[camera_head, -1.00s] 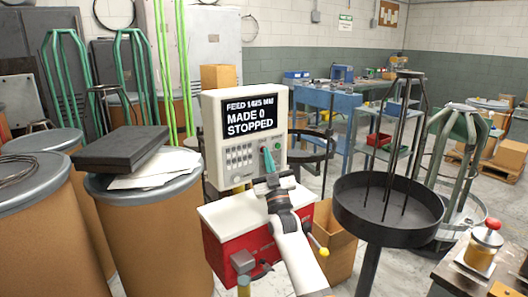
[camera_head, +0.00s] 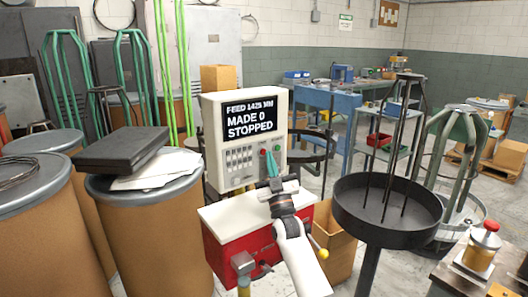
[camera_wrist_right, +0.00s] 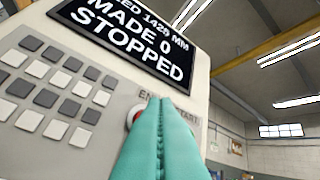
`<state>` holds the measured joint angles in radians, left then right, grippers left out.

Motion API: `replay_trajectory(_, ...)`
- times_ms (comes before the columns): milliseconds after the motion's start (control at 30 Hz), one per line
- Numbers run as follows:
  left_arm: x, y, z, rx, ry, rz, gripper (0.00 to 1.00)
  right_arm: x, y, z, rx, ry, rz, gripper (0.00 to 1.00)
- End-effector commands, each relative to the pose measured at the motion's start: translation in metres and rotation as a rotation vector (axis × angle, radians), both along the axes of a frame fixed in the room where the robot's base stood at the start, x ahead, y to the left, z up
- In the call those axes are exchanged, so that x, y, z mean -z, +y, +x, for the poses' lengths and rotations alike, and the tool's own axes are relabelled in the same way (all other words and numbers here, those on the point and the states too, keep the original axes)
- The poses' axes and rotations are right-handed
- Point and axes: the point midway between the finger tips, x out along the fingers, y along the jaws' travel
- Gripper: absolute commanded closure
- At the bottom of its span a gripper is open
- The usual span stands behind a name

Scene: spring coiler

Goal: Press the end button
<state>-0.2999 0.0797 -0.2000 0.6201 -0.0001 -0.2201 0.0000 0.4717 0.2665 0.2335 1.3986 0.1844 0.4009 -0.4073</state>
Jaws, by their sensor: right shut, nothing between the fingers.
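The light grey control box (camera_head: 215,120) stands at centre, its screen (camera_head: 252,118) reading "FEED 1425 MM, MADE 0, STOPPED". The red end button (camera_head: 263,153) is low on its panel, below an "END" label. In the right wrist view the red button (camera_wrist_right: 134,115) shows only partly, at the left edge of the fingers; a "START" label is to the right, its button hidden. My right gripper (camera_head: 270,154) is shut and empty, its teal fingertips beside the button. The fingertips (camera_wrist_right: 160,101) overlap the panel in the wrist view; contact cannot be told. My left gripper is not in view.
A keypad (camera_head: 240,156) is left of the buttons. Below is a red machine base (camera_head: 235,248) with a white top and a yellow-knobbed lever (camera_head: 323,254). A dark round spool stand (camera_head: 370,225) stands to the right, brown drums (camera_head: 150,240) to the left.

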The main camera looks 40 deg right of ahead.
Motion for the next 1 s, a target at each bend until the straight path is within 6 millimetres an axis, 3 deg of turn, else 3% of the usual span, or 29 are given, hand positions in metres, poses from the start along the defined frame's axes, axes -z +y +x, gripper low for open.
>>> replay_trajectory(233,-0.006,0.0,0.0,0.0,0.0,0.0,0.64,-0.001,0.0,-0.006,0.0,0.002,0.001,1.0)
replay_trajectory(700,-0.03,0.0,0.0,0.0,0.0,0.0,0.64,-0.001,0.0,-0.048,0.001,0.001,0.0,1.0)
replay_trajectory(1000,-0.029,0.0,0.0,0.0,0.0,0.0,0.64,0.0,0.0,-0.05,0.0,0.0,0.0,1.0)
